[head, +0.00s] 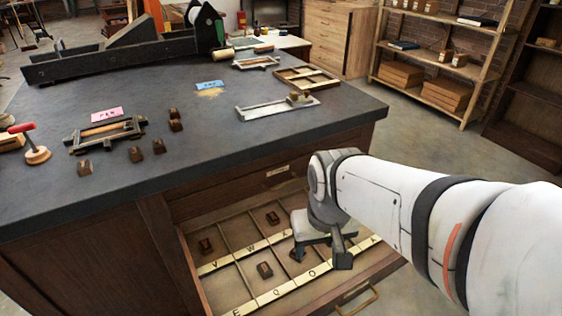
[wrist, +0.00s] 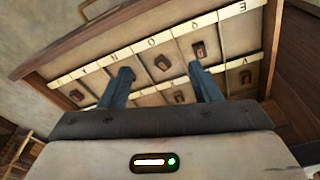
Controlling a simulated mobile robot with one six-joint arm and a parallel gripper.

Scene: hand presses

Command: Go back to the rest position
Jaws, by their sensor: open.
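My gripper (head: 322,257) hangs over the open drawer (head: 223,290) of the workbench, toward its right part. In the wrist view my gripper (wrist: 162,82) has its two dark fingers spread apart, with nothing held between them. Dark brown letter blocks lie in the drawer's compartments, such as one at the left (head: 206,246), one at the back (head: 272,218) and one nearer the front (head: 265,270). A block (wrist: 161,62) shows past the fingers in the wrist view. My gripper and arm hide part of the drawer's right side.
The dark bench top (head: 190,160) holds a composing frame (head: 105,134), loose blocks (head: 135,154), a pale metal tray (head: 277,108), a pink card (head: 107,115) and a blue card (head: 209,85). A press (head: 120,50) stands at the back. Shelves (head: 440,60) stand behind open floor.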

